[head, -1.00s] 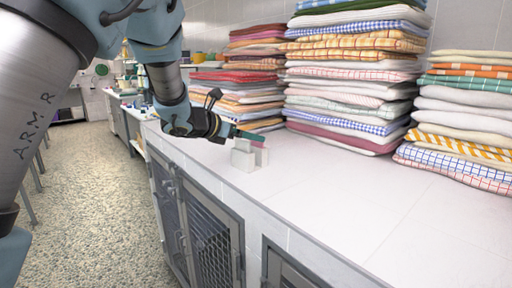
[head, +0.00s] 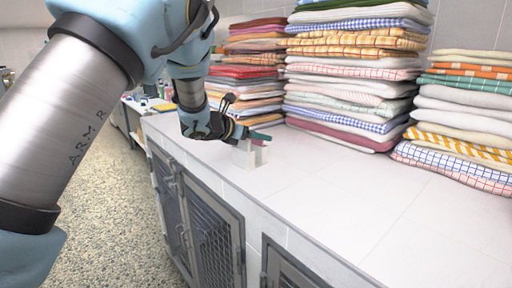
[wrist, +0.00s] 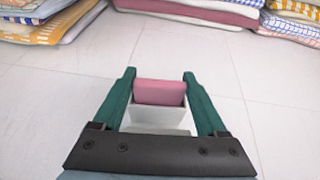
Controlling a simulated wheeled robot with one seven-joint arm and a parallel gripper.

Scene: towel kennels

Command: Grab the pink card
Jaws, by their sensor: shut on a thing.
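The pink card (wrist: 160,92) stands in a small white holder (wrist: 158,115) on the white counter; the holder also shows in the head view (head: 245,157). My gripper (wrist: 160,79) has its two green fingers on either side of the card, shut on its side edges. The card's lower part is hidden in the holder. In the head view my gripper (head: 259,137) is right at the top of the holder, and the card is hardly visible there.
Tall stacks of folded towels (head: 350,80) stand along the wall behind the holder, with a lower stack (head: 465,120) at the right. The white counter (head: 330,190) is clear in front and to the right. Barred kennel doors (head: 212,235) lie below its edge.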

